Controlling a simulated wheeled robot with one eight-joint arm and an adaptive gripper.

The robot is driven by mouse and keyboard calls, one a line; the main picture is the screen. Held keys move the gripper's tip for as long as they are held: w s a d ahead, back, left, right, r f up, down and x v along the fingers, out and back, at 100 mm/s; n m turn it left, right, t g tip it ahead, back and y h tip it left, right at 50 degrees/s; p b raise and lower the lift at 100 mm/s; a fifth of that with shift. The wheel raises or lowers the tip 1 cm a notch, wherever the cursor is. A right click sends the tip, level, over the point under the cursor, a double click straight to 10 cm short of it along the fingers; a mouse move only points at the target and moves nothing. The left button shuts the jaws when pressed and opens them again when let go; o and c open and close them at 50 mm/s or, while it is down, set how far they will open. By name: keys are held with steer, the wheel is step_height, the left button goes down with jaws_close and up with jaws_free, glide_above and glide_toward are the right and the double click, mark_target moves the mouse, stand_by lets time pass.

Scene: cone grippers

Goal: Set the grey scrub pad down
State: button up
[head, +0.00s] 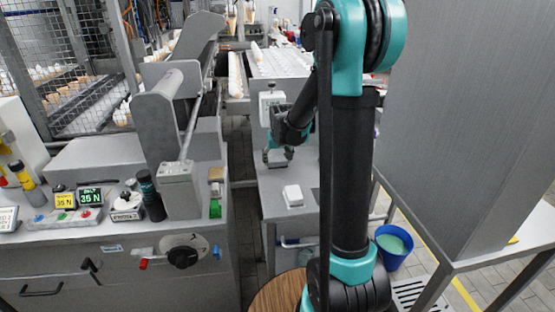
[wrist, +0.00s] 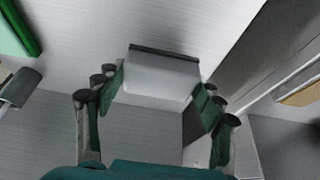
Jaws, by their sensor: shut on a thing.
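My gripper (wrist: 160,98) is shut on a pale grey block with a dark strip along its far edge, which I take to be the grey scrub pad (wrist: 158,77). The green finger pads lie against its left and right sides. In the head view my gripper (head: 278,158) is low over the grey worktop (head: 272,187) in the middle. The pad is too small there to make out clearly. I cannot tell whether its underside touches the surface.
A small white block (head: 293,195) lies on the worktop just in front of my gripper. A white boxed unit (head: 271,104) stands behind it. A large grey panel (head: 462,110) is at right.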

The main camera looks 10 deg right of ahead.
steer(key=shift+f, duration=0.45)
steer(key=o, duration=0.9)
steer(key=shift+c, duration=0.2)
steer(key=shift+r, duration=0.1)
steer(key=shift+r, duration=0.25)
steer(key=v, duration=1.2)
steer(key=s+d+f, duration=0.2)
steer(key=s+f, duration=0.5)
steer(key=s, duration=0.5)
steer(key=s+d+f, duration=0.2)
steer(key=s+f, duration=0.5)
steer(key=s, duration=0.6)
steer(key=shift+s, duration=0.25)
